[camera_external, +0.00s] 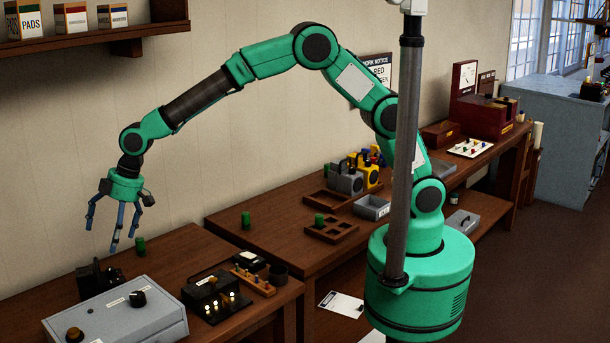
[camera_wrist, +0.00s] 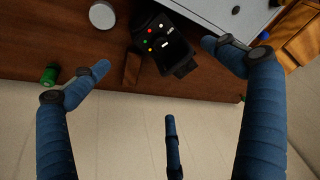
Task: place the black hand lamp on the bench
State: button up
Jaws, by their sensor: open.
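My gripper (camera_external: 113,224) has three blue fingers spread apart, empty, high above the left bench near the wall. Its fingers also show spread in the wrist view (camera_wrist: 158,70). A black object (camera_external: 98,279) stands behind the grey control box on the left bench, below my gripper. It may be the black hand lamp, but its shape is unclear. The wrist view shows a black item (camera_wrist: 162,42) with coloured dots beyond the fingers, touching none of them. I cannot tell if these are the same thing. The left bench top (camera_external: 190,250) is brown wood.
The grey control box (camera_external: 115,315) fills the left bench's front. A black box with lit bulbs (camera_external: 215,298) and a green can (camera_external: 140,246) are nearby. Grey (camera_external: 346,181) and yellow (camera_external: 367,172) lamp-like items stand on the farther bench. A wall shelf (camera_external: 90,36) is above.

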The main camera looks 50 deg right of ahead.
aim_at(101, 275)
jog(key=shift+f, duration=0.1)
jog(key=shift+b+x, duration=0.8)
jog(key=shift+x, duration=3.4)
jog(key=shift+b+x, duration=0.85)
jog(key=shift+x, duration=1.75)
jog(key=shift+s, duration=0.1)
jog(key=shift+c, duration=0.5)
jog(key=shift+a, duration=0.1)
jog(key=c, duration=1.5)
jog(key=shift+c, duration=0.2)
